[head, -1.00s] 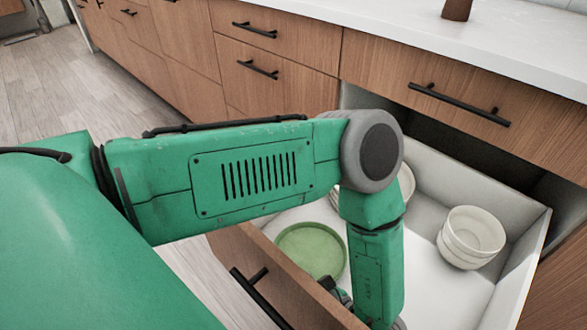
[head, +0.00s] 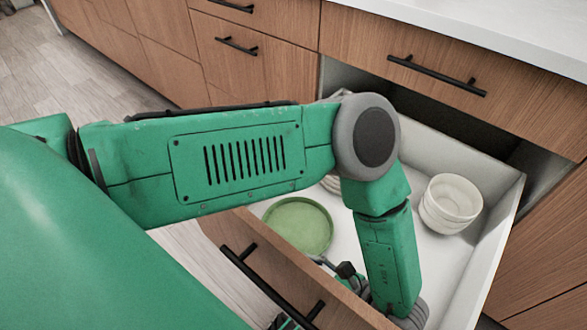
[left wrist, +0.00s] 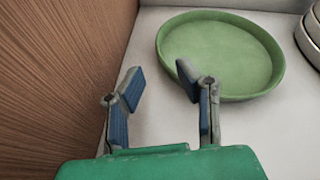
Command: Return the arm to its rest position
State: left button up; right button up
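My left arm reaches from the left over the drawer front in the head view, with its forearm pointing down into the open drawer (head: 497,243). My left gripper (left wrist: 160,72) is open and empty in the left wrist view, its two blue-padded fingers apart over the white drawer floor. A round green plate (left wrist: 222,58) lies just beyond the fingertips, apart from the grip; it also shows in the head view (head: 297,226). In the head view the gripper is mostly hidden by the forearm and drawer front. My right gripper is not seen clearly in any view.
A stack of white bowls (head: 452,203) stands at the drawer's right side. More stacked dishes (left wrist: 310,38) are partly hidden behind my arm. The wooden drawer front with its black handle (head: 268,287) lies close below the arm. A white countertop (head: 500,35) is above.

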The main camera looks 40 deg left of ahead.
pick_arm(q)
jog(key=shift+d+r, duration=0.1)
jog(key=shift+d, duration=0.25)
dwell(0.3)
